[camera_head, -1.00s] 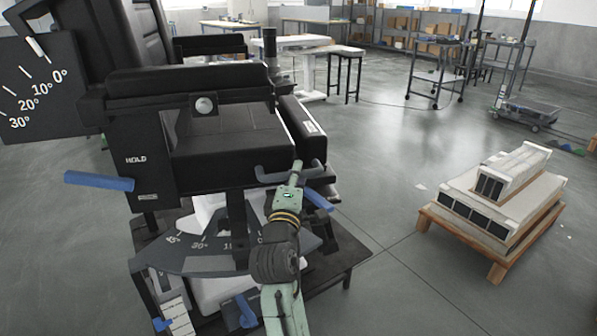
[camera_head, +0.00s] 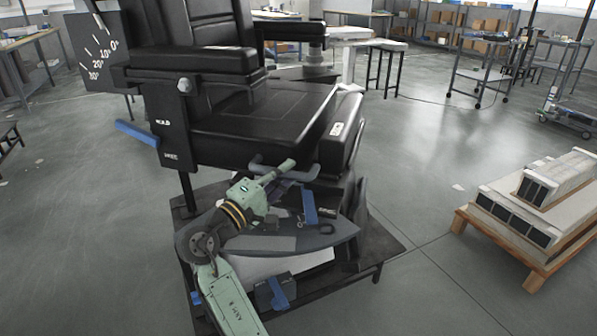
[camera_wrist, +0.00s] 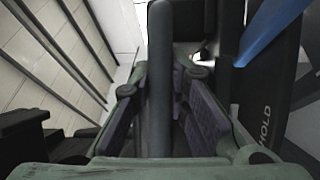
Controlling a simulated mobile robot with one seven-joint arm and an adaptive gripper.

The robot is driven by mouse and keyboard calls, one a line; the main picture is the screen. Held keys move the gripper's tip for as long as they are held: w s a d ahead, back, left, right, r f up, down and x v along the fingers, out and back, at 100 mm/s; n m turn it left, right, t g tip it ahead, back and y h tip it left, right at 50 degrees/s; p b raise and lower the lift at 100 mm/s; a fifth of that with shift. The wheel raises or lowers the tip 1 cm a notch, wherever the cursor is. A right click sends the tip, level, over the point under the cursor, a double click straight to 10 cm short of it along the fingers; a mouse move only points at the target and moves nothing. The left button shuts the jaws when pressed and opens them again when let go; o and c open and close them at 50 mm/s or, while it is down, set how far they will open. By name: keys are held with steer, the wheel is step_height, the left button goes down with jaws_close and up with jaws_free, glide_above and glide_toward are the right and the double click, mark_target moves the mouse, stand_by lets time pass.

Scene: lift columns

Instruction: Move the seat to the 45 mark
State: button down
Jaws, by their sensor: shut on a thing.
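The black padded seat (camera_head: 265,120) is on a chair above a dark base platform. A grey curved plate (camera_head: 325,238) lies under it; my arm covers part of it and I cannot read its marks now. A dark grey bar handle (camera_head: 310,172) sticks out below the seat's front. My gripper (camera_head: 287,167) is shut around this handle. In the wrist view the bar (camera_wrist: 161,60) runs upright between the two fingers. A blue lever (camera_head: 309,205) hangs under the seat, right of my gripper.
A side panel marked HOLD (camera_head: 172,135) has a blue lever (camera_head: 137,132). A tilt scale (camera_head: 98,45) is behind the backrest. A blue pedal (camera_head: 280,290) sits low on the base. A pallet with boxes (camera_head: 535,205) stands right; floor between is clear.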

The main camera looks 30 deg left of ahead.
steer(key=shift+s+a+h, duration=0.3)
steer(key=shift+s+a, duration=0.05)
steer(key=shift+a, duration=0.35)
steer(key=c, duration=1.8)
jaws_free()
steer(key=shift+s+a, duration=0.1)
steer(key=shift+s, duration=0.05)
steer(key=shift+c, duration=0.2)
steer(key=o, duration=0.3)
steer(key=v, duration=1.1)
steer(key=shift+s, duration=0.45)
